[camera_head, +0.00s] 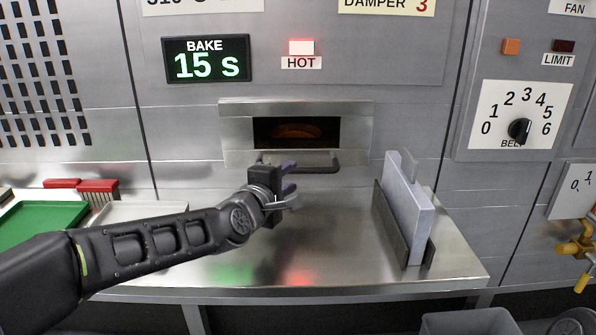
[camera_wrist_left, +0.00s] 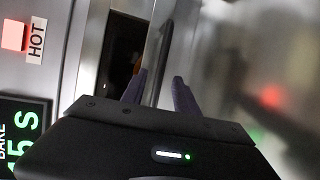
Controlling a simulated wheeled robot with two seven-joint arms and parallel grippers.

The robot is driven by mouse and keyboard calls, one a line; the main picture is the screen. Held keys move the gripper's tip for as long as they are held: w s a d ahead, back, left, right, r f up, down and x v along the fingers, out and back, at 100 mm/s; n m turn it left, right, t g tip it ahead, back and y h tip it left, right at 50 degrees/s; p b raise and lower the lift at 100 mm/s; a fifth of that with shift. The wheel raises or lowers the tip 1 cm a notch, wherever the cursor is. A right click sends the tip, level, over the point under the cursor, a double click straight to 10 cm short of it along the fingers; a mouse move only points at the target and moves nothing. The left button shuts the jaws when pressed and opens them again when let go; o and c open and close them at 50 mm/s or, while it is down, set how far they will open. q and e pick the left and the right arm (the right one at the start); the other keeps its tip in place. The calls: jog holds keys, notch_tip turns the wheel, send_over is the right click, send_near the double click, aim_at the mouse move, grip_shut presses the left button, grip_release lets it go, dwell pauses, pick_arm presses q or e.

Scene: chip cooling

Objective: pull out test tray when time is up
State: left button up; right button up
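The timer display (camera_head: 206,60) reads "BAKE 15 s" in lit digits. A dark slot (camera_head: 330,132) in the steel oven front shows a dim orange-brown shape (camera_head: 297,131) inside; I cannot tell whether this is the test tray. A dark bar handle (camera_head: 318,167) runs below the slot, its left end close to my left gripper. My left gripper (camera_head: 291,184) is in front of that end, with purple fingers apart and nothing seen held. The wrist view shows the fingers (camera_wrist_left: 160,90) spread near the slot; contact with the handle cannot be told. My right gripper is out of view.
The HOT lamp (camera_head: 301,47) looks pale and lit. Upright metal plates (camera_head: 408,215) stand on the right of the steel counter (camera_head: 330,255). A green tray (camera_head: 42,220) is at the left. The counter's middle is clear. A BELT dial (camera_head: 520,130) is at right.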

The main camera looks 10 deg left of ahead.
aim_at(296, 173)
pick_arm(q)
jog(key=x, duration=0.6)
jog(key=shift+f, duration=0.1)
jog(key=shift+c, duration=0.3)
grip_shut()
dwell(0.9)
